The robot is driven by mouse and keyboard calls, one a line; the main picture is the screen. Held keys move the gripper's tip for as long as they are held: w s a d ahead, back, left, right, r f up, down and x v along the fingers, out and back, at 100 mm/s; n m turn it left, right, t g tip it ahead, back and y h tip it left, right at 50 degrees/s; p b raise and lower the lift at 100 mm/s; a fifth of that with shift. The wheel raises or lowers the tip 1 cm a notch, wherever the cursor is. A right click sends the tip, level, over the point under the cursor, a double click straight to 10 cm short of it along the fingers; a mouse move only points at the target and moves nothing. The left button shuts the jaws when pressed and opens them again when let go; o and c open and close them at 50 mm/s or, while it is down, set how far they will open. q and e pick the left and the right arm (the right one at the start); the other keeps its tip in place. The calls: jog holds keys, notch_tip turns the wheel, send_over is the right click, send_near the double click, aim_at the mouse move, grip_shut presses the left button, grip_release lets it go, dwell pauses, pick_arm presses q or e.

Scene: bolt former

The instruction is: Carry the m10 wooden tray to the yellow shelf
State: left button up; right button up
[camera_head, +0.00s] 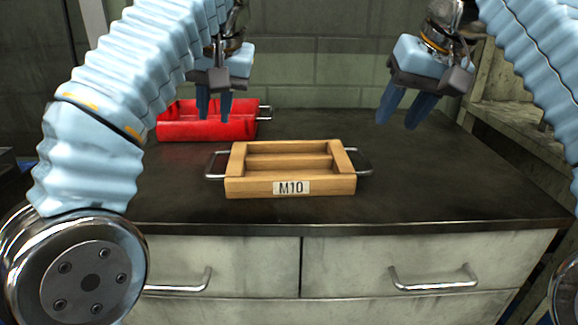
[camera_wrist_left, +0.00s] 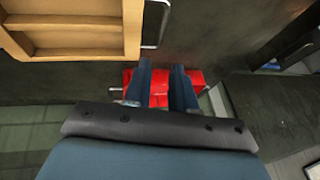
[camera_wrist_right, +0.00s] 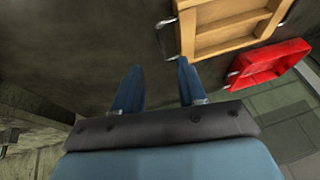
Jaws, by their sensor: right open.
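The wooden tray (camera_head: 290,187) labelled M10 sits on the dark worktop, with a metal handle at each end and a divider inside. It also shows in the left wrist view (camera_wrist_left: 75,46) and in the right wrist view (camera_wrist_right: 232,38). My left gripper (camera_head: 213,106) is open and empty, raised above the red tray's area, left of and behind the wooden tray. My right gripper (camera_head: 403,108) is open and empty, raised to the right of and behind the wooden tray. Neither gripper touches a handle. I see no yellow shelf in these views.
A red tray (camera_head: 200,128) with metal handles stands at the back left of the worktop (camera_head: 430,190). Drawers with metal handles (camera_head: 435,283) are below the front edge. A block wall (camera_head: 310,60) is behind. The worktop right of the wooden tray is clear.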

aim_at(213, 156)
pick_arm(q)
jog(key=x, duration=1.2)
jog(key=shift+f, duration=0.15)
pick_arm(e)
jog(key=x, duration=1.2)
jog(key=shift+s+f, duration=0.1)
jog(key=shift+f, duration=0.05)
pick_arm(q)
jog(key=c, duration=0.4)
pick_arm(e)
jog(key=c, duration=0.4)
pick_arm(q)
grip_shut()
pick_arm(e)
grip_shut()
